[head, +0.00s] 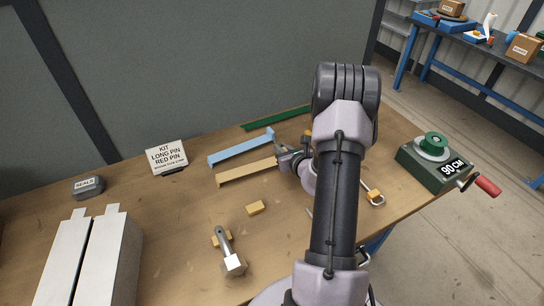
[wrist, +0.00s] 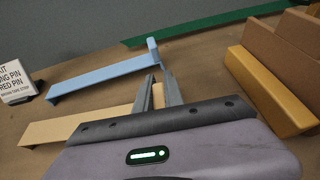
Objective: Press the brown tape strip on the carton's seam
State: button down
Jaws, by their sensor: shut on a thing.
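The brown tape strip (head: 245,172) is a tan strip lying beside a similar blue strip (head: 240,147). In the wrist view the tan strip (wrist: 75,122) runs left from my fingers, and the blue strip (wrist: 100,73) lies behind it with an upright tab at its right end. My gripper (wrist: 160,92) is shut on the tan strip's right end; it also shows in the head view (head: 284,157). A white two-part box (head: 110,255) with a dark lengthwise gap stands at front left; I cannot tell for certain that it is the carton.
A green strip (head: 272,119) lies at the back. A sign (head: 166,157), a seals tin (head: 88,187), a small yellow block (head: 255,208) and a metal-handled tool (head: 228,252) are on the table. A green cranked device (head: 435,165) stands right.

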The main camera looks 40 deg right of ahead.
jog(key=r, duration=0.1)
jog(key=r+p, duration=0.2)
jog(key=shift+s+a+r, duration=0.2)
jog(key=shift+a+r, duration=0.1)
jog(key=shift+r, duration=0.1)
jog(key=s+a, duration=0.2)
jog(key=a, duration=0.1)
jog(key=s+a, duration=0.2)
jog(key=a, duration=0.1)
jog(key=s+a+p, duration=0.1)
jog(key=s+a, duration=0.1)
jog(key=a, duration=0.1)
jog(key=shift+s+a+r, duration=0.1)
jog(key=shift+a+r, duration=0.25)
jog(key=shift+r, duration=0.05)
jog(key=a+p, duration=0.1)
jog(key=s+a+r+p, duration=0.1)
jog(key=p, duration=0.1)
jog(key=shift+s+a, duration=0.1)
jog(key=shift+s, duration=0.05)
jog(key=shift+s+a+f+p, duration=0.2)
jog(key=shift+s+a+p, duration=0.2)
jog(key=shift+p, duration=0.6)
jog(key=shift+a+f, duration=0.1)
